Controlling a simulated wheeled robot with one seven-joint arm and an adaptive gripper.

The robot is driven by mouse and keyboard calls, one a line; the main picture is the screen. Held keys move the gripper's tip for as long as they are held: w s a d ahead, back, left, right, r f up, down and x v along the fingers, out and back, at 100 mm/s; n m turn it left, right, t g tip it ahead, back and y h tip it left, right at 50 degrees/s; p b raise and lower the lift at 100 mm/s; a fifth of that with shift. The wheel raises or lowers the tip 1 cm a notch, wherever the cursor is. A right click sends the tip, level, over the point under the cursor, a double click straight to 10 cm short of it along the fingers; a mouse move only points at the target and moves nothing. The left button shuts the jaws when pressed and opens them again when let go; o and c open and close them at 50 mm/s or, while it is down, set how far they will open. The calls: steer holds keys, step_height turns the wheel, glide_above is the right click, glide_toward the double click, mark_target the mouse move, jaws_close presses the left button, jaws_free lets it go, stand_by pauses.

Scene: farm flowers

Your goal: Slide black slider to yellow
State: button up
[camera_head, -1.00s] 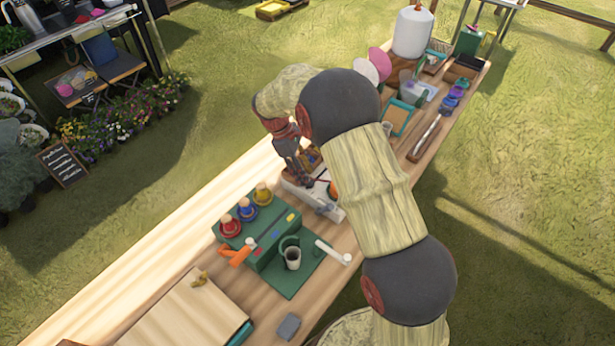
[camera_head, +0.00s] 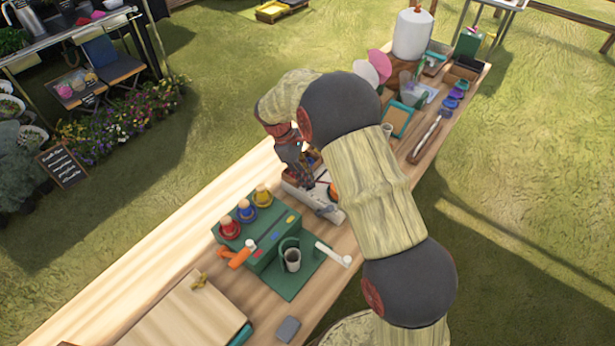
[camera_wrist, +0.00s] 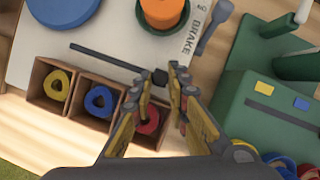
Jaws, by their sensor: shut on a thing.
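The black slider (camera_wrist: 160,76) is a small dark knob at the right end of a dark straight slot (camera_wrist: 105,57) in a white panel (camera_wrist: 110,28). Below the slot is a row of wooden compartments holding a yellow ring (camera_wrist: 58,86), a blue ring (camera_wrist: 98,101) and a red ring (camera_wrist: 147,120). The slider is by the red end; yellow is at the far left. My gripper (camera_wrist: 160,78) has its fingertips on either side of the slider and is shut on it. In the head view my gripper (camera_head: 305,182) is over the white panel (camera_head: 328,205), and the slider is hard to make out.
A green box (camera_wrist: 265,112) stands close on the right. In the head view, the green station (camera_head: 262,240) with coloured knobs is in front of the panel.

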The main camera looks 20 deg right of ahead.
jaws_close()
steer(key=shift+w+d, duration=0.25)
steer(key=shift+d, duration=0.05)
steer(key=w+d+p, duration=0.1)
steer(key=w+d, duration=0.1)
steer(key=d, duration=0.1)
steer(key=w+d+p, duration=0.2)
steer(key=w+d, duration=0.1)
steer(key=d, duration=0.1)
steer(key=w+d+p, duration=0.1)
steer(key=w+d, duration=0.2)
steer(key=d, duration=0.1)
steer(key=o, duration=0.8)
jaws_free()
steer(key=shift+d, duration=0.1)
steer(key=v, duration=1.2)
